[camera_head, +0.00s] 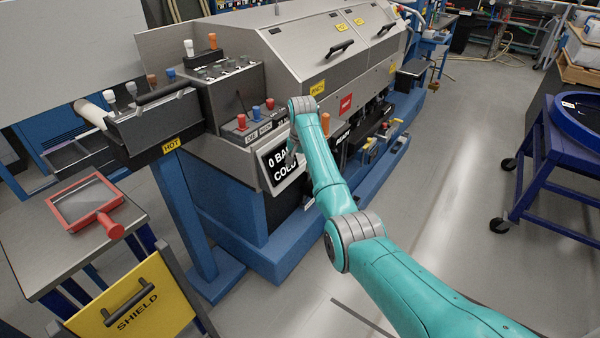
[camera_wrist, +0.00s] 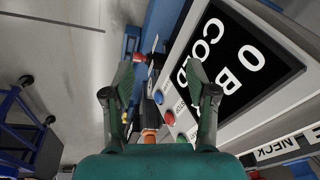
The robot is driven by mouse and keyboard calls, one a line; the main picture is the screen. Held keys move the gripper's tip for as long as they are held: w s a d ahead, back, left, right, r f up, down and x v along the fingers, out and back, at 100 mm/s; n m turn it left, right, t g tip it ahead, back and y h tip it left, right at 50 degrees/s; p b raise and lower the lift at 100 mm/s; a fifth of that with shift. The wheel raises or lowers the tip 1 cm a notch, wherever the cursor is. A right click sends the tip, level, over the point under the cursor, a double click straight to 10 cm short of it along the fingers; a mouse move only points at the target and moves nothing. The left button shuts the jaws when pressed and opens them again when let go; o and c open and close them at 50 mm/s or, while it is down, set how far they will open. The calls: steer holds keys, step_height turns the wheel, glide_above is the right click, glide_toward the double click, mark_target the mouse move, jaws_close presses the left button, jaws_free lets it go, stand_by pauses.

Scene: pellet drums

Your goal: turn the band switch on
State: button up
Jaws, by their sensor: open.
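My arm reaches over the front of the machine, and its wrist hides my gripper in the head view. In the wrist view my gripper (camera_wrist: 160,72) is open, its two dark green fingers apart, with no object visibly held. Between and beyond the fingers are an orange-topped control (camera_wrist: 150,136), a blue knob (camera_wrist: 158,97) and a red knob (camera_wrist: 169,117). A display (camera_wrist: 250,62), its text cut off in both views, reads "0 BA" and "COLD". I cannot read a label that tells which control is the band switch.
A panel with red and blue levers (camera_head: 256,113) stands left of my wrist. The grey machine hood (camera_head: 300,45) rises behind. A yellow shield (camera_head: 135,305) and a red-framed tray (camera_head: 87,203) are at lower left. A blue cart (camera_head: 545,165) stands right, with clear floor between.

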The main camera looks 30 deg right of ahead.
steer(key=shift+s+a+f, duration=0.15)
steer(key=shift+f, duration=0.45)
steer(key=shift+s+a+f, duration=0.1)
steer(key=shift+a+f, duration=0.05)
steer(key=shift+f, duration=0.4)
